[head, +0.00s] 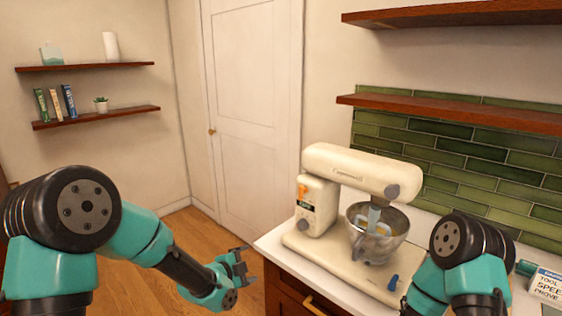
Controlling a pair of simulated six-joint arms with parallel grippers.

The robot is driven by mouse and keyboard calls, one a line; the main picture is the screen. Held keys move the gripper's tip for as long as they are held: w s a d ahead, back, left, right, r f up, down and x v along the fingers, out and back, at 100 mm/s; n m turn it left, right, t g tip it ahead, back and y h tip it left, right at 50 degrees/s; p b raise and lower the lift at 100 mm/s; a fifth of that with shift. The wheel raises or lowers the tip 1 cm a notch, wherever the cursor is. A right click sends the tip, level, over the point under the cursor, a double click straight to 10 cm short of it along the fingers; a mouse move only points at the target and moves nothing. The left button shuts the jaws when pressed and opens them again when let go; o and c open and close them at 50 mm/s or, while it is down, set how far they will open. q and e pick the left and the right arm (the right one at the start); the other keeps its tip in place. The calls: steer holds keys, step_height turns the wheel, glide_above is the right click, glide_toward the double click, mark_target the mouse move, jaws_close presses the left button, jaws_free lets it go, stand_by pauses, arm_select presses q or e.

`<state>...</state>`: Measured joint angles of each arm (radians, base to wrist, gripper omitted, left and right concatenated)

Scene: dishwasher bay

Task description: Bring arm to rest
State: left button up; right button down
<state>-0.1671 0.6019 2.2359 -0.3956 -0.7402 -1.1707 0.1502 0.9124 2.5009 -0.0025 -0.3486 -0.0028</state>
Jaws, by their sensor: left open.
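My left gripper (238,268) is in the lower middle of the head view, in front of the counter's left corner and over the wood floor. It is open, with nothing seen between its jaws. My right arm comes in at the lower right, in front of the counter. Its black joint and teal links show, but its gripper is out of the picture.
A cream stand mixer (345,190) with a metal bowl (376,250) stands on the white counter (275,243). A box with lettering (545,287) is at the far right. A white door (252,110) is behind. Floor (135,285) left of the counter is clear.

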arm_select(q)
steer(key=s+a+f+n+g+y, duration=0.2)
steer(key=s+a+f+n+g, duration=0.25)
steer(key=s+f+n, duration=0.55)
steer(key=s+a+f+n+g+y, duration=0.25)
steer(key=s+a+f+n, duration=0.35)
steer(key=f, duration=0.8)
steer(key=s+a+f+n+g, duration=0.1)
steer(key=s+f+n+g, duration=0.2)
steer(key=s, duration=0.9)
steer(key=shift+f+n, duration=0.5)
steer(key=shift+f, duration=0.25)
steer(key=shift+c, duration=0.2)
